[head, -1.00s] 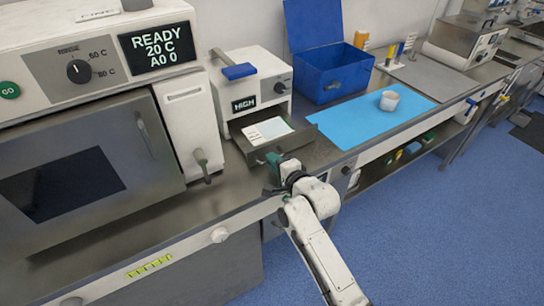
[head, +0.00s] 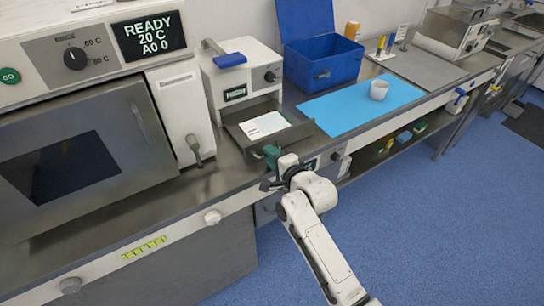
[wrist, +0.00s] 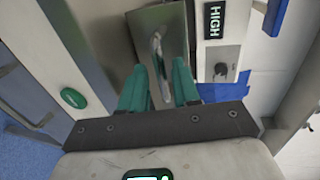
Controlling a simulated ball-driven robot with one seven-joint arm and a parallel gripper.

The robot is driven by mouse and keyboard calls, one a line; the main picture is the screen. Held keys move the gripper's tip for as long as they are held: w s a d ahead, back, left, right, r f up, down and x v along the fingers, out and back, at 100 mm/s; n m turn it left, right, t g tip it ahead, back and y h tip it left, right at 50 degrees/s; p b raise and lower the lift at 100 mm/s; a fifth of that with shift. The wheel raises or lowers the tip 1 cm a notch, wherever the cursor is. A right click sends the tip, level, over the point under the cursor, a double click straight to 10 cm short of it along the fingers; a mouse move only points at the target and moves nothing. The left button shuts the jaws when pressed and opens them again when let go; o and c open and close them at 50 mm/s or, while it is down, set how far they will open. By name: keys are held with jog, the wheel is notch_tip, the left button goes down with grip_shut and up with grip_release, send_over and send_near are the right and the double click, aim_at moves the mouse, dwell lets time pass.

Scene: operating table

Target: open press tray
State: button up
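The press (head: 240,80) is a white box with a blue lever on top. Its metal tray (head: 290,133) sticks out of the front, drawn out, with a white card lying in it. My gripper (head: 268,155) is at the tray's front face. In the wrist view, the tray's front (wrist: 175,28) fills the space ahead, and its handle (wrist: 157,48) stands between my green fingers (wrist: 160,80). The press's dial and HIGH display show beside the right finger.
A white oven-like machine (head: 80,130) with a READY display stands left of the press. Right of it are a blue open box (head: 322,65) and a blue mat (head: 340,112) with a white cup (head: 379,90). Blue floor in front is free.

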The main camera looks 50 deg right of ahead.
jog(key=shift+o, duration=0.5)
jog(key=shift+s+r, duration=0.1)
jog(key=b+v, duration=0.1)
jog(key=v, duration=0.9)
jog(key=shift+s, duration=0.25)
jog(key=shift+a, duration=0.1)
jog(key=s+a+f+n+g+y, duration=0.3)
jog(key=s+a+f+n+g, duration=0.3)
jog(key=a+f+n, duration=0.3)
jog(key=s+a+f+n+g, duration=0.1)
jog(key=s+n+g, duration=0.3)
jog(key=s, duration=0.3)
jog(key=s+a+f+n+g+y, duration=0.1)
jog(key=s+a+f+n+g, duration=0.1)
jog(key=s+n, duration=0.5)
jog(key=shift+a+n+g, duration=0.15)
jog(key=shift+n+g, duration=0.15)
jog(key=shift+g, duration=0.6)
